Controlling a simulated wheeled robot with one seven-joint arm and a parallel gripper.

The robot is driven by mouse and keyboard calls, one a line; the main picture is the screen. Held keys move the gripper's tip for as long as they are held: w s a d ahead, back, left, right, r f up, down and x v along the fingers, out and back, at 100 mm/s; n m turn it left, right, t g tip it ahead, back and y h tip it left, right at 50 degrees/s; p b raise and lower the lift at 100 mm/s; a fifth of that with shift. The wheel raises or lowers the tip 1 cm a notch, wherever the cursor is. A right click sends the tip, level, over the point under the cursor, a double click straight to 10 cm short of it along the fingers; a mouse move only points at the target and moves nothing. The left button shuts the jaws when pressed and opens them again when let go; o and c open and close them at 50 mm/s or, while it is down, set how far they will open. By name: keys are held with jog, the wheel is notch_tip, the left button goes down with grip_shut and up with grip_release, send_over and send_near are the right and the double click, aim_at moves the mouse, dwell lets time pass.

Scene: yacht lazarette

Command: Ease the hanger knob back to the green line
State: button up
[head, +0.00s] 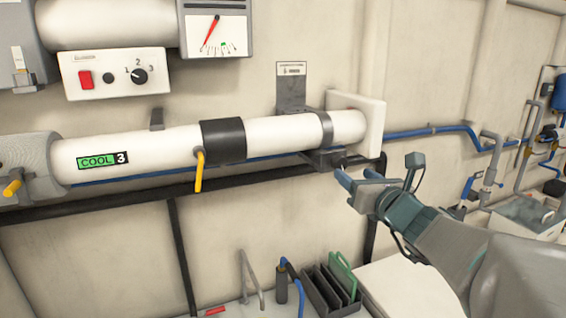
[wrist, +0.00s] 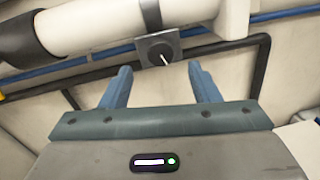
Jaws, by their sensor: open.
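The hanger knob (wrist: 160,53) is a round black knob with a white pointer line, on a dark square block under the white pipe in the wrist view. In the head view the block (head: 324,159) sits below the pipe clamp, and the knob's face is hard to make out. My gripper (wrist: 160,72) is open and empty, its blue fingers spread to either side below the knob, apart from it. In the head view my gripper (head: 352,174) is just right of and below the block. A small green mark shows on the gauge (head: 217,35), whose needle is red; I see no green line at the knob.
The white pipe (head: 275,132) runs across the wall with blue and black lines beneath it. A yellow-handled lever (head: 199,170) hangs from its dark collar. A control box (head: 115,74) is at upper left. A dark rack (head: 329,290) stands below.

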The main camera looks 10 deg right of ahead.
aim_at(341, 166)
jog(key=w, duration=0.3)
jog(key=w+p, duration=0.1)
jog(key=w, duration=0.1)
jog(key=shift+w+a, duration=0.3)
jog(key=shift+w, duration=0.05)
jog(key=c, duration=1)
jog(key=shift+f+b, duration=0.1)
jog(key=shift+b, duration=0.2)
